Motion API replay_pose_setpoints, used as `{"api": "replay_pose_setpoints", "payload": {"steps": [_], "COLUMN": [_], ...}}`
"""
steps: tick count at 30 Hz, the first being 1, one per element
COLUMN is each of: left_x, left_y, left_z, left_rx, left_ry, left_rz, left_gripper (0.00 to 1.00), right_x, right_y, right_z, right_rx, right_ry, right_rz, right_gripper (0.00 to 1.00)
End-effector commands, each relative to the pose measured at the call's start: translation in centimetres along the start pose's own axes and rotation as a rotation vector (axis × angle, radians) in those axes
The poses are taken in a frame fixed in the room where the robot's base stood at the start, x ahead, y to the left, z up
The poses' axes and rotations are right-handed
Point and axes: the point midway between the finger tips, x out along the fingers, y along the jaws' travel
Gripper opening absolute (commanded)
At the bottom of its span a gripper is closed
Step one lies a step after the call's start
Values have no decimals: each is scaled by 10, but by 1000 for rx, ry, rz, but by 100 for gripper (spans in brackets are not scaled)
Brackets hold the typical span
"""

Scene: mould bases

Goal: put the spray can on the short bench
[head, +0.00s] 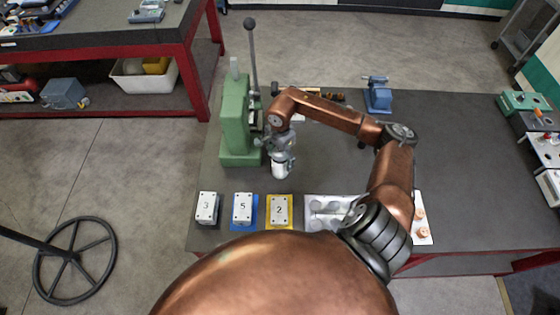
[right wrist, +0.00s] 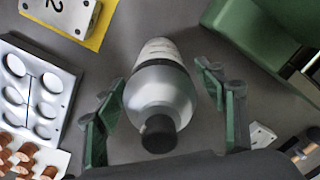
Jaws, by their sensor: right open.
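The spray can (right wrist: 162,98), silver and white with a black cap, lies between the fingers of my right gripper (right wrist: 160,78) in the right wrist view, its cap towards the camera. The gripper is open, with a gap between each finger and the can. In the head view the gripper (head: 279,150) is over the can (head: 280,171), which is partly hidden and stands on the near grey-topped bench (head: 330,165). Another grey-topped bench with a red frame (head: 110,42) is at the upper left; I cannot tell which is the short bench. My left gripper is not in view.
A green press (head: 236,125) with a tall lever stands left of the can. Numbered white blocks (head: 242,208) and a plate with round holes (head: 325,206) line the near edge. A blue vise (head: 377,95) is at the back.

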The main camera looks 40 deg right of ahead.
Motion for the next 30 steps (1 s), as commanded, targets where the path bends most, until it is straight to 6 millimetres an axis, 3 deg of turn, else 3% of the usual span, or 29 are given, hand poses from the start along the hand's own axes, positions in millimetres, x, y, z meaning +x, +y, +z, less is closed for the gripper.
{"api": "replay_pose_setpoints", "payload": {"steps": [9, 15, 30], "left_x": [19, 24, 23], "left_y": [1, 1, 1], "left_z": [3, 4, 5], "left_rx": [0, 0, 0], "left_ry": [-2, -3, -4], "left_rz": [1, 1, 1], "left_gripper": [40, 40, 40], "right_x": [-66, -92, -100], "right_y": [-1, 0, 1], "right_z": [0, 0, -1], "right_rx": [-1, -1, 20], "right_ry": [3, 1, -4], "right_rz": [-4, -1, 9], "right_gripper": [64, 64, 64]}}
